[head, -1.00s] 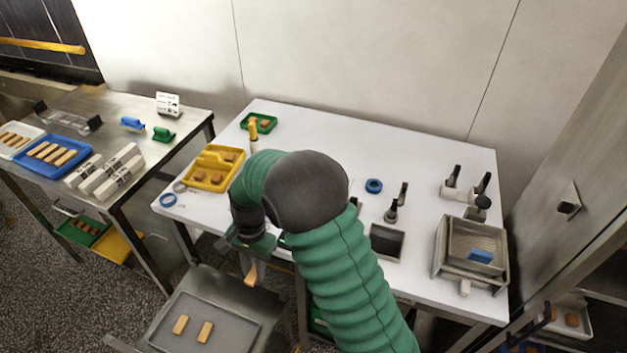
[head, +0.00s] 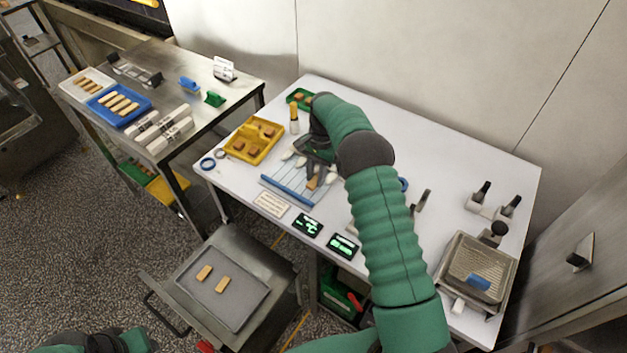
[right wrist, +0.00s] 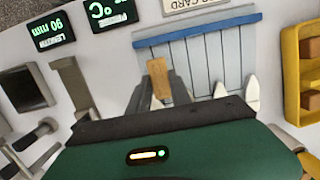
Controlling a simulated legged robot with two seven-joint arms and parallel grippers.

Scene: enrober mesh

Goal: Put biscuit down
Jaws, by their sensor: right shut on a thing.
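My right gripper (head: 318,172) is shut on a tan biscuit (head: 313,182) over the slatted grey-blue rack (head: 306,194) with a blue front bar on the white table. In the right wrist view the biscuit (right wrist: 158,80) sticks out from between the fingers (right wrist: 155,98), over the rack slats (right wrist: 204,66). I cannot tell whether it touches them. White pointed pieces (right wrist: 220,90) stand at the rack's near end there. Two more biscuits (head: 222,284) lie on a grey tray (head: 240,309) at lower left. My left gripper's fingers are not visible; only part of that arm shows at the bottom left.
A yellow tray (head: 236,153) with brown blocks stands left of the rack. Two green-lit displays (head: 343,246) and a card (head: 271,204) lie along the table front. A metal tray unit (head: 447,268) stands at right. A side table (head: 176,60) holds a blue biscuit tray.

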